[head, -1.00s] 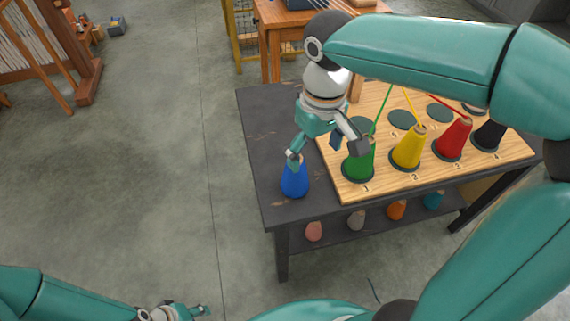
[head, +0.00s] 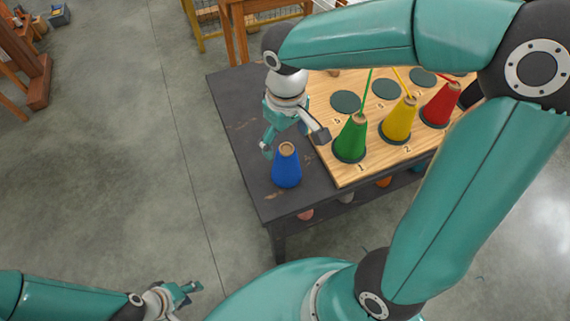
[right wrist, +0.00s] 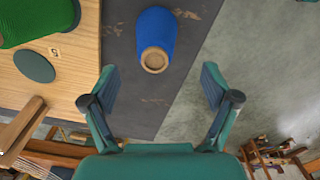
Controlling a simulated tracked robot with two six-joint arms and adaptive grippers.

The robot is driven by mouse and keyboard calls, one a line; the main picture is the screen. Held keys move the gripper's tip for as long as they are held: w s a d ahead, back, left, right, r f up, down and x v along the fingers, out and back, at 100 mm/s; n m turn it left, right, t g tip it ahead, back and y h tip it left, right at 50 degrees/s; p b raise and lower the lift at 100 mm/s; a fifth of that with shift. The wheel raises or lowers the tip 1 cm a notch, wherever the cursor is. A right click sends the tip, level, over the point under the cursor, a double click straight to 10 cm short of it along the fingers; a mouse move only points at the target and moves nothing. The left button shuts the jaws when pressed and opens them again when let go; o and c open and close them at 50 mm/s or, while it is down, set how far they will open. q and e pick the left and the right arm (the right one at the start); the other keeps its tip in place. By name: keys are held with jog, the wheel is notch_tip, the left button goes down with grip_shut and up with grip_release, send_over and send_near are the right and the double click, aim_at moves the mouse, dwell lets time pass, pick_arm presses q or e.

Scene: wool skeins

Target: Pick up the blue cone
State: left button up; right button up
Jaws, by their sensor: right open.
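The blue cone (head: 287,168) stands upright on the dark table (head: 235,115), left of the wooden board. It also shows in the right wrist view (right wrist: 156,35), ahead of the fingers and roughly between their lines. My right gripper (head: 294,144) is open and empty, just behind and above the cone in the head view, with its fingers spread. In the right wrist view the open fingers (right wrist: 160,88) hold nothing. My left gripper (head: 190,290) is low at the bottom left, over the floor and away from the table; its fingers look apart.
The wooden board (head: 345,178) carries a green cone (head: 350,140), a yellow cone (head: 399,122) and a red cone (head: 440,105), with strands rising from them. The green cone is close to my right gripper. Several cones sit on the shelf below. Dark table surface is free behind the blue cone.

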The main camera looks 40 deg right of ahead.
aim_at(286, 148)
notch_tip(286, 148, down, 2)
jog(key=shift+f, duration=0.2)
jog(key=f, duration=0.4)
jog(key=shift+w+d, duration=0.3)
jog(key=shift+d, duration=0.05)
jog(key=shift+f, duration=0.55)
grip_shut()
